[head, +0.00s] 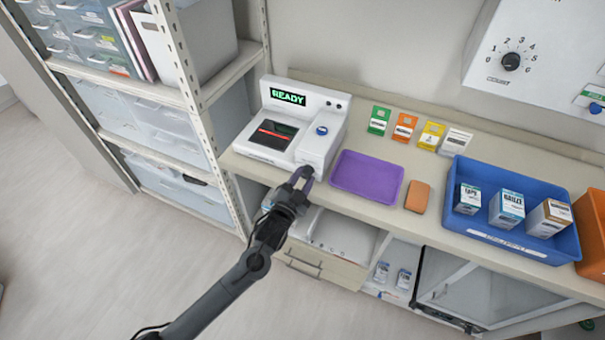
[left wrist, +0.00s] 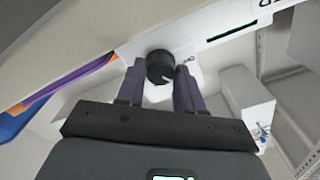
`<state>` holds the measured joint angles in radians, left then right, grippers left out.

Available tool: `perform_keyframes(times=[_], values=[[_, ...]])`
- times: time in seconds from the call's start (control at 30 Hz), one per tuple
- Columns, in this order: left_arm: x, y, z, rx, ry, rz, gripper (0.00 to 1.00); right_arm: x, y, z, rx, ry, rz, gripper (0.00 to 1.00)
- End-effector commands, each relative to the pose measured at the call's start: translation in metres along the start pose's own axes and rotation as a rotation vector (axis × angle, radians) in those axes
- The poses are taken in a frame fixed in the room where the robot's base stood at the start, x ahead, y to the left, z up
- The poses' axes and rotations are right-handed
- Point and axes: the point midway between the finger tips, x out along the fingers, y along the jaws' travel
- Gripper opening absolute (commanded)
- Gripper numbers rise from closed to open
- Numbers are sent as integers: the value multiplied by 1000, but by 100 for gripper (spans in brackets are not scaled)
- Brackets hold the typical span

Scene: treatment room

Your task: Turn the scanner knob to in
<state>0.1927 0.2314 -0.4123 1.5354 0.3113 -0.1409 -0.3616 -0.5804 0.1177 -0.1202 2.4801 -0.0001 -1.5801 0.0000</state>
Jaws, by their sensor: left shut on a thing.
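The white scanner (head: 318,143) stands on the counter, with a green READY display (head: 288,97) and a blue button on top. My left gripper (head: 303,176) is at the lower right of its front face. In the left wrist view the black round scanner knob (left wrist: 159,65) sits between the purple-grey fingertips, which are shut on its sides. A pale pointer mark shows on the knob, toward the lower right of that picture. Lettering around the knob cannot be read. My right gripper is not in view.
A purple tray (head: 367,174) lies right of the scanner, close to my left gripper. An orange block (head: 417,197) and a blue bin (head: 511,243) with boxes stand farther right. Several small coloured packets line the back. A shelf post (head: 187,75) rises on the left.

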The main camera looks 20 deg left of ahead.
Motion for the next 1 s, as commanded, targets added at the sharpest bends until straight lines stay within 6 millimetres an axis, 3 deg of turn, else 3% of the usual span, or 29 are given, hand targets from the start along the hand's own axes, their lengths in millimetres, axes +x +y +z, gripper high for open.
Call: perform_keyframes(times=[0.33,0.87,0.9,1.0], values=[[0,-1,-1,145,0,-1,6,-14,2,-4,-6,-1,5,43],[0,0,0,168,0,0,6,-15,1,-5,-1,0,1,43],[0,0,0,168,0,0,42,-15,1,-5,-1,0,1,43],[0,0,0,168,0,0,58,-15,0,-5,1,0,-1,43]])
